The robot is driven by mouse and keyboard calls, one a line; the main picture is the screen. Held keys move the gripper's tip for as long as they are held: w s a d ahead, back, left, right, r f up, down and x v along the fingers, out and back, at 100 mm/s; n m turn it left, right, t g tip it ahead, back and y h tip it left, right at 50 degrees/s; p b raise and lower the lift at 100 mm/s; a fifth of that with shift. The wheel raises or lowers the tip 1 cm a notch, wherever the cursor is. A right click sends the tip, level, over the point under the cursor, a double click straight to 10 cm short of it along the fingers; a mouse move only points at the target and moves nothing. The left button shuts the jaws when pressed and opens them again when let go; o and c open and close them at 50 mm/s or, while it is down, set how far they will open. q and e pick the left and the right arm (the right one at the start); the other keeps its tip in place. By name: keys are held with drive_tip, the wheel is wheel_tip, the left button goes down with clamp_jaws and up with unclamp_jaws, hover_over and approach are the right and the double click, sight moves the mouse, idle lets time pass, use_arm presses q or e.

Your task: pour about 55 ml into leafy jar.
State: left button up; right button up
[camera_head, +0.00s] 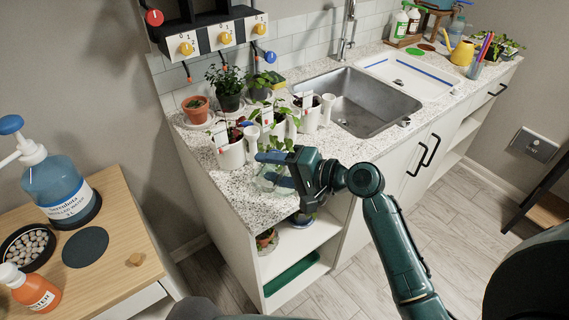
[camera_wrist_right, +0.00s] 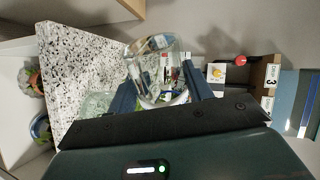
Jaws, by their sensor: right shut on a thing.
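My right gripper (camera_head: 274,168) is above the front edge of the speckled counter. It is shut on a clear glass vessel (camera_wrist_right: 153,72), which sits between the two blue fingers in the right wrist view. In the head view its glass (camera_head: 268,180) shows faintly by the fingers. How much liquid it holds is not clear. Just behind the gripper stand white handled jars with plants and small tags: one at the left (camera_head: 231,154), a leafy one in the middle (camera_head: 284,130) and one at the right (camera_head: 309,117). I cannot tell for certain which is the leafy jar. My left gripper is out of view.
A terracotta pot (camera_head: 196,109) and a dark pot (camera_head: 229,101) stand behind the jars. The sink (camera_head: 372,103) is to the right. A wooden table (camera_head: 118,200) at left holds a blue pump bottle (camera_head: 58,186) and an orange bottle (camera_head: 34,291). Shelves lie below the counter.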

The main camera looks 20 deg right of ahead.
drive_tip(key=shift+w+d+f+m+g, duration=0.1)
drive_tip(key=shift+f+m+g, duration=0.25)
drive_tip(key=shift+m, duration=0.35)
idle(0.7)
